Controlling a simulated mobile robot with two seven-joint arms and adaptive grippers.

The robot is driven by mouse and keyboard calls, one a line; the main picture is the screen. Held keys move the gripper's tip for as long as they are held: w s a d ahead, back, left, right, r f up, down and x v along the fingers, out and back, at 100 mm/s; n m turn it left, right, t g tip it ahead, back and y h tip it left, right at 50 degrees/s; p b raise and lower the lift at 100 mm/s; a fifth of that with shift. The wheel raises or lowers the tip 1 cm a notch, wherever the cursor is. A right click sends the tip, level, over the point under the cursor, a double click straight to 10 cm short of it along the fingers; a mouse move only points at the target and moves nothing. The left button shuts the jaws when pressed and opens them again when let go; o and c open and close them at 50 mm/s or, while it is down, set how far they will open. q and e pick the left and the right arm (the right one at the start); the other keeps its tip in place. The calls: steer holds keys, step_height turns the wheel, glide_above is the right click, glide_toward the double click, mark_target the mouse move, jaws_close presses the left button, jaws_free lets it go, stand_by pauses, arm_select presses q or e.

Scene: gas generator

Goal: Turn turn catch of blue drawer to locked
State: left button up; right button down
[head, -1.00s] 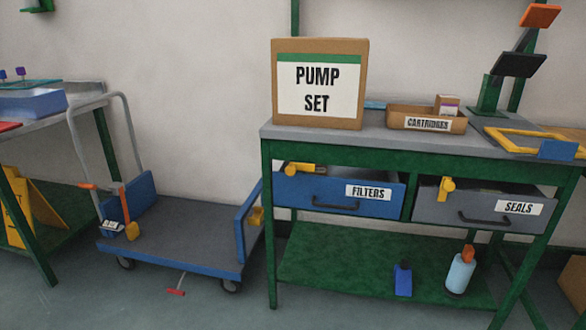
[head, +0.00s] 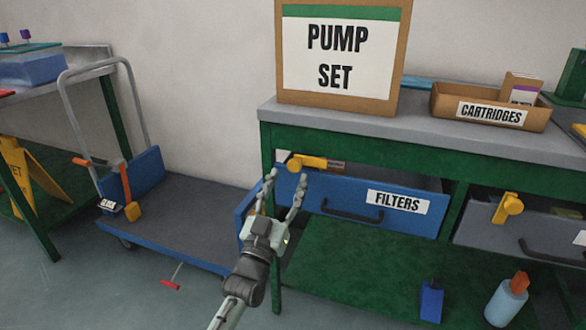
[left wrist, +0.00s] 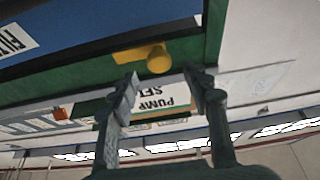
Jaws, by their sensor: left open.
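The blue drawer (head: 350,188) labelled FILTERS sits under the bench top, with a dark handle on its front. Its yellow turn catch (head: 311,162) is at the top left of the drawer, with its bar lying roughly level and pointing right. My left gripper (head: 286,182) is open and empty, fingers pointing up, just below and left of the catch. In the left wrist view the catch (left wrist: 150,56) lies just beyond the spread fingertips (left wrist: 163,85), apart from them as far as I can tell. My right gripper is not in view.
A grey drawer (head: 520,234) with its own yellow catch (head: 507,208) is to the right. The PUMP SET box (head: 340,55) and cartridges tray (head: 490,110) stand on the bench. A blue trolley (head: 185,225) is at left. Bottles stand on the green lower shelf (head: 385,268).

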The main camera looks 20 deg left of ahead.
mark_target(294, 167)
arm_select(q)
steer(key=shift+x, duration=2)
steer(key=shift+f, duration=0.15)
jaws_close()
